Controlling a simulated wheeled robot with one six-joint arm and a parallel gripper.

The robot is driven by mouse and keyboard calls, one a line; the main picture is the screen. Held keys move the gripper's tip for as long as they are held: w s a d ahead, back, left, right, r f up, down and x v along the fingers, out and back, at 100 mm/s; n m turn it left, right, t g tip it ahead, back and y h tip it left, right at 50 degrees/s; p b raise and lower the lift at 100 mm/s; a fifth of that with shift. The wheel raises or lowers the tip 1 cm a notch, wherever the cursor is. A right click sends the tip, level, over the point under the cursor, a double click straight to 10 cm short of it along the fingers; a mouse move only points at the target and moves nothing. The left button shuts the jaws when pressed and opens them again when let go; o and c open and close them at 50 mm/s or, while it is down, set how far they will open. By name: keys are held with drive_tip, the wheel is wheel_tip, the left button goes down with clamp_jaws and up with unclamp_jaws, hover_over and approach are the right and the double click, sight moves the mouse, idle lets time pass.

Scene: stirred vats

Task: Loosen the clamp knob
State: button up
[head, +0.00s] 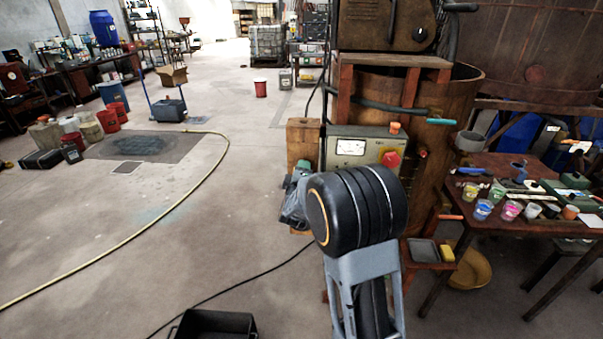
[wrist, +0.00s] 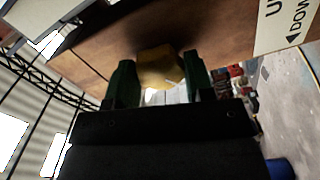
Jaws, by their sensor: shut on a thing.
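The clamp knob (wrist: 157,73) is a rounded yellow-brown piece against a wooden face in the wrist view. My gripper (wrist: 159,82) has its two dark green fingers on either side of it and is shut on it. In the head view my gripper (head: 298,178) is at the front of the wooden post (head: 303,138). My own arm hides much of it, and the knob cannot be made out there. A white label (wrist: 287,22) with "DOWN" and an arrow is on the wood to the right in the wrist view.
A control box (head: 352,148) with a dial and a red knob (head: 391,159) stands right of the post. A rusty vat (head: 445,115) is behind it. A work table (head: 480,222) with paint cups is at right. A black crate (head: 215,325) lies at front left; the floor left is mostly open.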

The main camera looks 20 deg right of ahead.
idle(0.3)
drive_tip(key=o, duration=0.9)
drive_tip(key=b+v, duration=0.2)
drive_tip(key=v, duration=1.1)
drive_tip(key=shift+s+a, duration=0.25)
drive_tip(key=shift+s, duration=0.05)
drive_tip(key=s+a+f+m+g+y, duration=0.5)
drive_tip(key=a+f+g+y, duration=0.2)
drive_tip(key=a+f+y, duration=0.25)
drive_tip(key=s+d+r+m+g, duration=0.1)
drive_tip(key=s+r, duration=0.1)
drive_tip(key=s, duration=0.2)
drive_tip(key=s+d+r+m+g, duration=0.1)
drive_tip(key=s+r+g, duration=0.1)
drive_tip(key=s, duration=0.2)
drive_tip(key=s+d+r+m+g, duration=0.1)
drive_tip(key=s+d+r+m, duration=0.1)
drive_tip(key=s, duration=0.2)
drive_tip(key=shift+s+r+g+h, duration=0.2)
drive_tip(key=shift+s+g+h, duration=0.1)
drive_tip(key=shift+g+h, duration=0.1)
